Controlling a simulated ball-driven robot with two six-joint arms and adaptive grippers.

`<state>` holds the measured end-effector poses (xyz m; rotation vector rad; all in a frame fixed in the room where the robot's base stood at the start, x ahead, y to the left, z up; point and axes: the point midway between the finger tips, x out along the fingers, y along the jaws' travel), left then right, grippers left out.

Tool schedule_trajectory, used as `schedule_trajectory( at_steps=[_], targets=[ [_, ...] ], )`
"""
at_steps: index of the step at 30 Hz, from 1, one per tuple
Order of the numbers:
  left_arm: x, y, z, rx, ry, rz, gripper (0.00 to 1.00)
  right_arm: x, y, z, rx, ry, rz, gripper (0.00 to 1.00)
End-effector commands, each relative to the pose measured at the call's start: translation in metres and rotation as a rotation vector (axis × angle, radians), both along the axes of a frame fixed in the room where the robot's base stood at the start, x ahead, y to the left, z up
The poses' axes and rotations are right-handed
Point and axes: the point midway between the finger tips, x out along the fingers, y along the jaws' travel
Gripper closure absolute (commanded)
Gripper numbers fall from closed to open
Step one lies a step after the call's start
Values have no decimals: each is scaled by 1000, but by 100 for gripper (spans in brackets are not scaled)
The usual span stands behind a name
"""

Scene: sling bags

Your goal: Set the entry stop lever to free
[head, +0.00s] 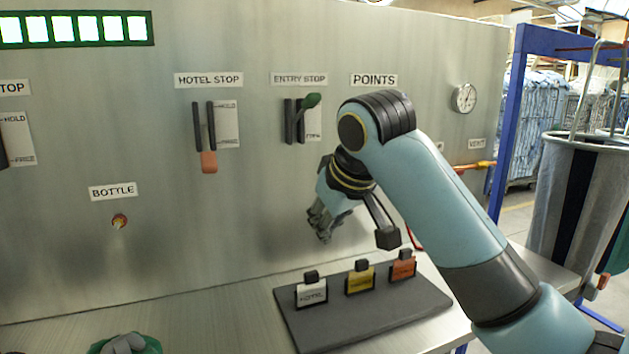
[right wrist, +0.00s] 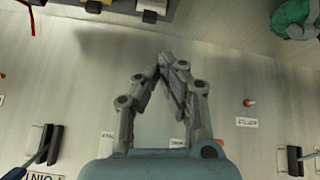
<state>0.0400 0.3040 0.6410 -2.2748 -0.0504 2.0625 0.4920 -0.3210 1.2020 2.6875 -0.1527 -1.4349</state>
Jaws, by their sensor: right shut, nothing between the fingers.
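The entry stop lever (head: 311,101) is on the upright metal panel under the ENTRY STOP label (head: 299,79). Its green knob is at the top of the black slotted mount (head: 290,121), beside a pale plate whose lower word is partly legible. My right gripper (head: 320,234) is below the lever, apart from it and in front of the panel. It is shut and empty, with its fingers pointing down. My left gripper is not in view.
The hotel stop lever (head: 208,160), with an orange knob low, is left of the entry stop. A dark tray (head: 382,324) with several tagged blocks lies below my right arm. A green-and-grey object (head: 125,344) is at the bottom left. The panel between the levers is clear.

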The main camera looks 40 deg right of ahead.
Motion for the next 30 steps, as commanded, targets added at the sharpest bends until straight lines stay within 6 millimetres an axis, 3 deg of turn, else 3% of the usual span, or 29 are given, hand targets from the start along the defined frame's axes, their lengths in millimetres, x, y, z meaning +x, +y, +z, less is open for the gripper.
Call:
schedule_trajectory(
  at_steps=[1, 6, 12, 15, 18, 21, 30],
  targets=[
    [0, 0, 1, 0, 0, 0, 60, 21, -7, 29, -2, -35, -13, 100],
    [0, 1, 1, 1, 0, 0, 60, 74, -31, 123, 10, -131, -65, 100],
    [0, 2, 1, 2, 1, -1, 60, 106, -58, 235, 43, -231, -125, 100],
    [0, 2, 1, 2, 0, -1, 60, 110, -68, 277, 60, -267, -146, 100],
    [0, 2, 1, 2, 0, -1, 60, 111, -75, 307, 74, -292, -160, 100],
    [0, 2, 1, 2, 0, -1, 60, 111, -79, 322, 82, -305, -168, 100],
    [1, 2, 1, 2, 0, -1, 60, 111, -80, 328, 85, -309, -171, 100]
  ],
)
